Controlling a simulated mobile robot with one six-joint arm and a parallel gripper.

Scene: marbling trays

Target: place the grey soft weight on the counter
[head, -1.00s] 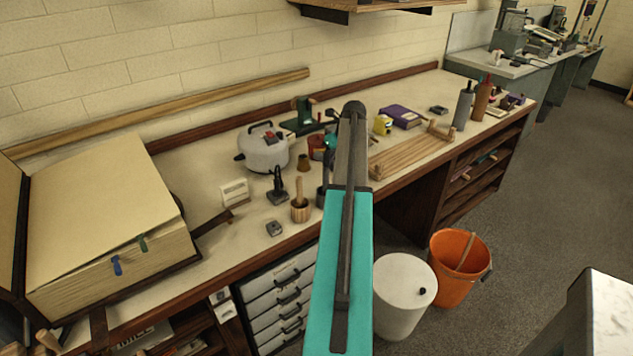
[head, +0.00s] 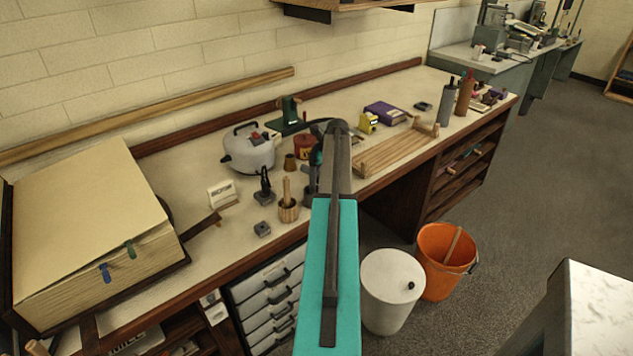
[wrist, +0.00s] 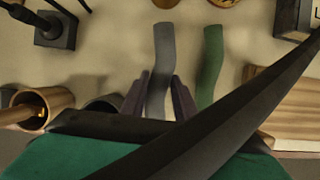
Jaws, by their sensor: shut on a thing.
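In the wrist view the grey soft weight (wrist: 161,62) is a long, slightly bent strip. My gripper (wrist: 159,92) is shut on it, with one dark finger on each side. The strip reaches beyond the fingertips over the pale counter, and its near end is hidden between the fingers. I cannot tell whether it touches the counter. A similar green strip (wrist: 210,64) lies just right of it, apart from the fingers. In the head view the counter (head: 190,150) runs along the wall, and my own arm hides the gripper and the grey weight.
A wooden mortar with pestle (head: 289,211), a dark stand (head: 264,186) and a white pot (head: 248,153) stand left of my arm. A slatted wooden rack (head: 395,152) lies to the right. A white bin (head: 391,290) and an orange bucket (head: 444,262) stand on the floor.

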